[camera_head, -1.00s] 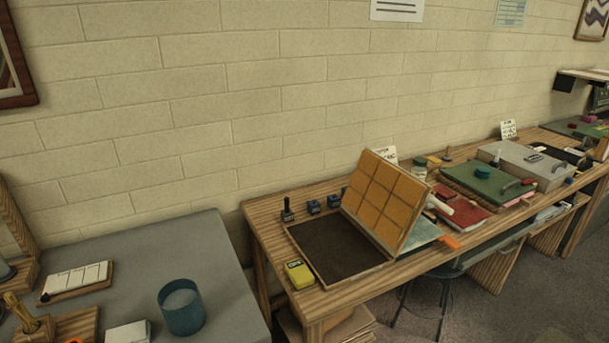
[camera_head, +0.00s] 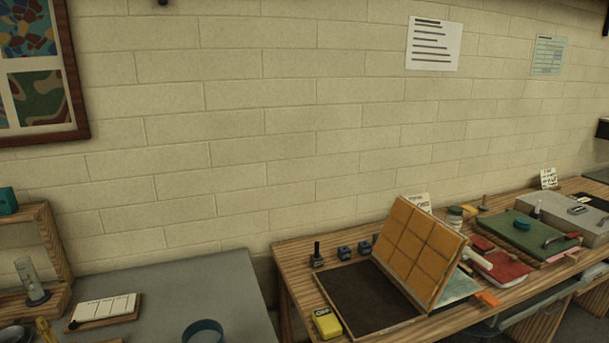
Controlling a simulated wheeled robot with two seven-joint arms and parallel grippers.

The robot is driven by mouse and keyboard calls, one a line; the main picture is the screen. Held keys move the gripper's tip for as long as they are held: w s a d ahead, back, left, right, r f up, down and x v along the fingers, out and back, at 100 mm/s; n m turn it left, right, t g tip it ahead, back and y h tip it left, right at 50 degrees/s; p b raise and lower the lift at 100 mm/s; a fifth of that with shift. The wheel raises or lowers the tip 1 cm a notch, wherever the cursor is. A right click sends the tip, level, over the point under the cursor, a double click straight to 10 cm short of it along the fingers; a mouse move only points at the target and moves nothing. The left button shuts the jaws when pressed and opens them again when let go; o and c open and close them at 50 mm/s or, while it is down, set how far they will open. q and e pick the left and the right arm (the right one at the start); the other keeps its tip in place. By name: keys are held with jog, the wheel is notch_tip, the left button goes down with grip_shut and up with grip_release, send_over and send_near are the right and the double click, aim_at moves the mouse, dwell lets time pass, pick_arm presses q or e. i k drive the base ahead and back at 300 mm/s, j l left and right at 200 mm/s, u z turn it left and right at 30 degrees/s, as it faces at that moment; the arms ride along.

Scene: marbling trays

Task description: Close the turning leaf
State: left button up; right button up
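The turning leaf (camera_head: 422,254) is a panel with an orange grid face in a wooden frame. It stands raised and tilted over a dark flat base (camera_head: 366,295) on the wooden bench. The leaf is open, with its lower edge near the right side of the dark base. An orange tab (camera_head: 487,298) sticks out to the right of the leaf, low by the bench front. Neither of my grippers is in view.
A yellow box (camera_head: 326,323) sits at the base's front left corner. Small dark blue blocks (camera_head: 345,253) stand behind it. Right are a red tray (camera_head: 505,268) and a green-topped case (camera_head: 530,236). A grey table (camera_head: 200,285) stands left.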

aim_at(419, 249)
jog(key=u, duration=0.2)
jog(key=l+u, duration=0.4)
jog(key=l, duration=0.35)
jog(key=l+u, duration=0.4)
jog(key=l, duration=0.35)
